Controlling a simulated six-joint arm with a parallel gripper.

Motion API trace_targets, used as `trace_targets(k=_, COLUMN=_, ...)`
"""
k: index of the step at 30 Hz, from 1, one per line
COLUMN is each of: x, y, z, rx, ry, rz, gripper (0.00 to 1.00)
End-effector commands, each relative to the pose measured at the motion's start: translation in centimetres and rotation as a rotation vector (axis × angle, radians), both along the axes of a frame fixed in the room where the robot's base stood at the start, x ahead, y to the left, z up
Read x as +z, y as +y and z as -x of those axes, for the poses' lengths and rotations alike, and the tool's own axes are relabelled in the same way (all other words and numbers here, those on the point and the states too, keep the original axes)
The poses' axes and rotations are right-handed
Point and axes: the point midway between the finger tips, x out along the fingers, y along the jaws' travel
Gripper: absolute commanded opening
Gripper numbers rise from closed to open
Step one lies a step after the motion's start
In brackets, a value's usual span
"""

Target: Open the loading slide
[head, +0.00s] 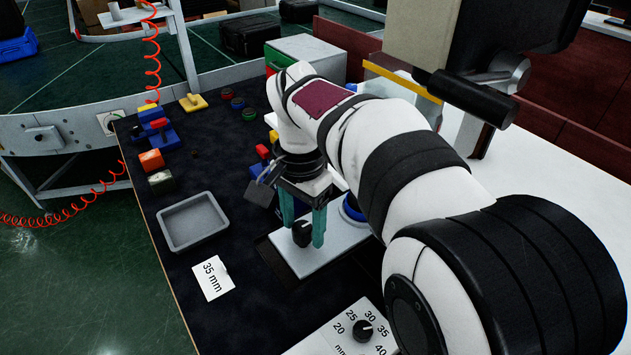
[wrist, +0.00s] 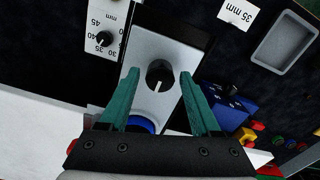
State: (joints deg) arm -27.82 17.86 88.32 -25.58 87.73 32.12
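What looks like the loading slide is a light grey plate (head: 330,252) with a black knob (head: 302,234) standing up from it. The plate (wrist: 150,45) and the knob (wrist: 159,78) also show in the wrist view. My gripper (head: 304,238) points down over the plate, its teal fingers on either side of the knob. In the wrist view, my gripper (wrist: 160,72) is open, with a gap between each finger and the knob.
A dial box (head: 345,335) with size numbers stands in front. A "35 mm" card (head: 212,281) and an empty grey tray (head: 193,222) lie left of the plate. Red, blue and yellow parts (head: 159,133) stand farther back. A dark slot lies along the plate's left side.

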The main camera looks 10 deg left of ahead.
Motion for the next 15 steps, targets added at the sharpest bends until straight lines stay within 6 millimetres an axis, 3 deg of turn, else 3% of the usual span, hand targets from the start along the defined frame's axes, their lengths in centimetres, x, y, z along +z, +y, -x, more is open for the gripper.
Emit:
trace_targets(k=1, x=0.01, y=0.00, z=0.00, rx=0.000, ry=0.000, rz=0.000, gripper=0.53)
trace_targets(k=10, x=0.04, y=0.00, z=0.00, rx=0.000, ry=0.000, rz=0.000, gripper=0.00)
trace_targets(k=15, x=0.05, y=-0.01, z=-0.01, rx=0.000, ry=0.000, rz=0.000, gripper=0.00)
